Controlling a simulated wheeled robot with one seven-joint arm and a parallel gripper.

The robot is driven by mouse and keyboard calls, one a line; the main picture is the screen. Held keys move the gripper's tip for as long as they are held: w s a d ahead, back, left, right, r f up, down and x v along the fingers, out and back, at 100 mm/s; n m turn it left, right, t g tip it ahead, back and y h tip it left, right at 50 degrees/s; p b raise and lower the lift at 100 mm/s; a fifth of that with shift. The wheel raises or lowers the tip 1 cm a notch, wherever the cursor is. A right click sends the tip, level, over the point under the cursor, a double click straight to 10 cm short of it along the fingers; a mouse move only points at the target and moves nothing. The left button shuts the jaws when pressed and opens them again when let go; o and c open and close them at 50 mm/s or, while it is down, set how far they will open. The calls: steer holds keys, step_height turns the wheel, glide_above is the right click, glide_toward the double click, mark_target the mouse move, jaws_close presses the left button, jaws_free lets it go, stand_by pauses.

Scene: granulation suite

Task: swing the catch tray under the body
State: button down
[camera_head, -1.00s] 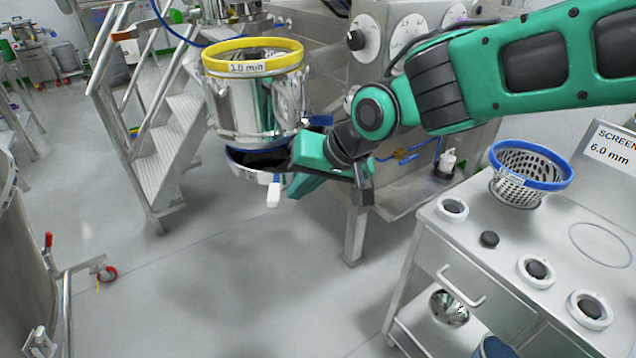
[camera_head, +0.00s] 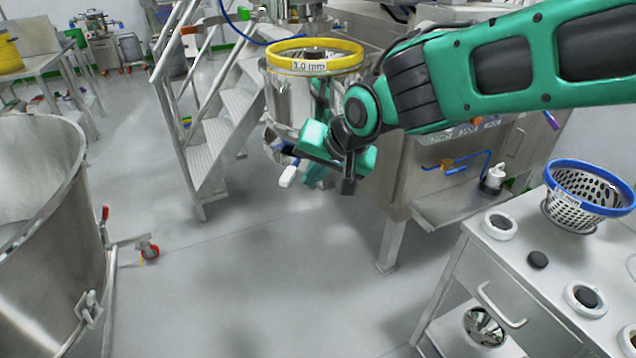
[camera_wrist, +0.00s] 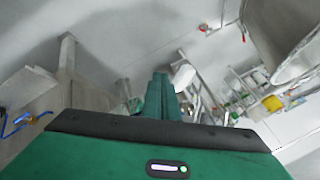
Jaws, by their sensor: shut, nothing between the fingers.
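The steel body (camera_head: 285,95) hangs at the upper middle of the head view, with a yellow ring (camera_head: 315,57) marked 3.0 mm on top. A strip of the catch tray (camera_head: 275,150) shows below the body's lower left; my gripper hides most of it, so its exact alignment cannot be told. A white handle end (camera_head: 288,176) sticks out toward the lower left. My gripper (camera_head: 311,138) is shut and empty in front of the body's lower part, close to the handle. In the wrist view the closed fingers (camera_wrist: 160,90) lie beside the white handle end (camera_wrist: 182,75); contact is unclear.
A large steel drum (camera_head: 50,220) stands at the left. Metal steps (camera_head: 205,125) rise behind the body's left. A bench (camera_head: 470,270) with a blue-rimmed screen basket (camera_head: 590,195) stands at the right. The floor between is clear.

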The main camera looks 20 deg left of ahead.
steer(key=shift+a, duration=0.25)
